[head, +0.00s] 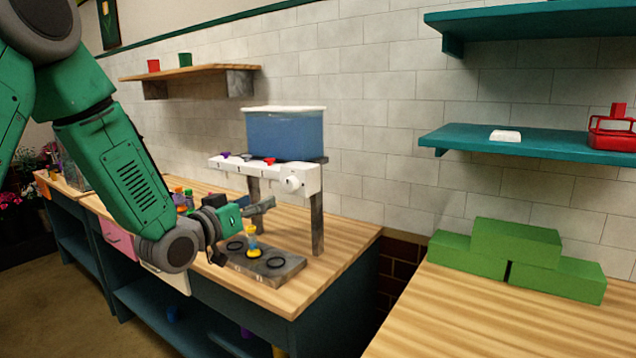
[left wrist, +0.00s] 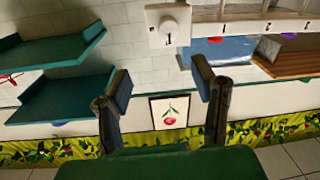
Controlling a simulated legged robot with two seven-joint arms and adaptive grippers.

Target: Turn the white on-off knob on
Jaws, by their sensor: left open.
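The white on-off knob (head: 293,183) sits at the right end of the front of a white panel (head: 230,171) under a blue tank. In the left wrist view the knob (left wrist: 168,27) shows as a round white dial on a square plate with a small dark mark beside it. My left gripper (head: 262,207) is open and empty, below and to the left of the knob in the head view. In the left wrist view its two fingers (left wrist: 162,88) are spread wide, with the knob above the gap between them, apart from both. My right gripper is not in view.
The blue tank (head: 284,134) stands over the panel on grey posts. Below is a grey base (head: 268,264) with dark rings and a small yellow-and-blue item (head: 253,242). Green blocks (head: 515,240) stand on the right-hand table. Teal shelves (head: 500,143) hang at right.

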